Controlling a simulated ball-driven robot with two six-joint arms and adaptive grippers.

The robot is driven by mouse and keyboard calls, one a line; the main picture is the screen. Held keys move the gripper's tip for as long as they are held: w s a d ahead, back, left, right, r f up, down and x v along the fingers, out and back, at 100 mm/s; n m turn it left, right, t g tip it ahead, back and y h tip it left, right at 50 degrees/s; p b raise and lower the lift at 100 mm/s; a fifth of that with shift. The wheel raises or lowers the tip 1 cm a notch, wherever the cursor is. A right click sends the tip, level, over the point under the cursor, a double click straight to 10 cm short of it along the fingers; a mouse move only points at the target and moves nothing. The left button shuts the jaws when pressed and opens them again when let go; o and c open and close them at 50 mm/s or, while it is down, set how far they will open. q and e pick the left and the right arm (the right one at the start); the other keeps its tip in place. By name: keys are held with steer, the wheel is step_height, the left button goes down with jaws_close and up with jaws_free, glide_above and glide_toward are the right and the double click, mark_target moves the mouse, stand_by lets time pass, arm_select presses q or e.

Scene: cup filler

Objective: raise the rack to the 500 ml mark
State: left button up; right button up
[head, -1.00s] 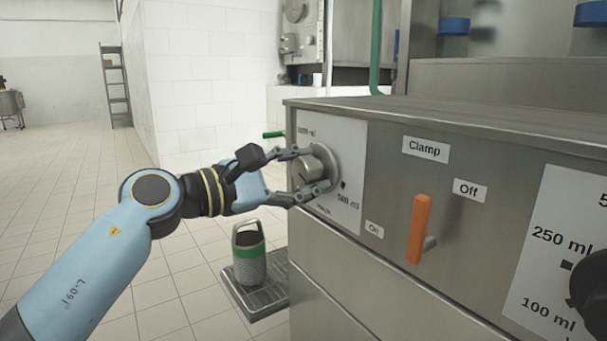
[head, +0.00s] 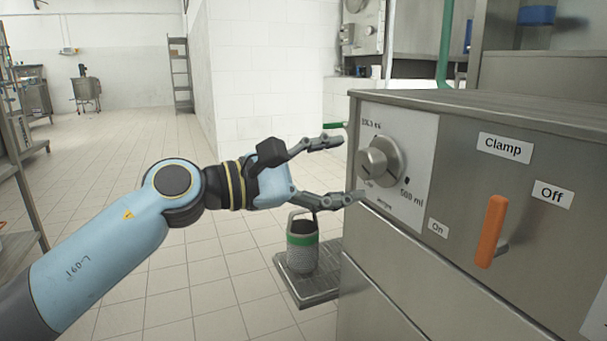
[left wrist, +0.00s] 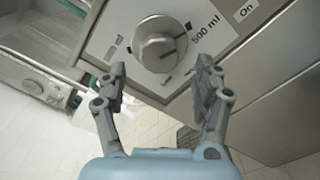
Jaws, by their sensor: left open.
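My left gripper (head: 349,170) is open and empty, its fingers pointing at a round metal knob (head: 380,161) on the machine's front. The fingertips stand just short of the knob, apart from it. In the left wrist view the knob (left wrist: 160,44) lies ahead, between and beyond the fingers. Its plate carries a "500 ml" label (left wrist: 205,29) beside a dark mark; other labels are too blurred to read. The knob's exact setting is hard to tell. A grated metal rack (head: 322,287) sticks out low beside the machine, bearing a grey container with a green band (head: 302,240). My right gripper is not in view.
An orange clamp lever (head: 491,231) stands right of the knob, between the "On" (head: 437,228) and "Off" (head: 552,193) labels. The metal machine body (head: 400,285) fills the right side. Tiled floor (head: 190,290) to the left is open.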

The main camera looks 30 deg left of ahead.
arm_select(q)
steer(key=v, duration=0.6)
steer(key=shift+s+a, duration=0.2)
steer(key=shift+s, duration=0.1)
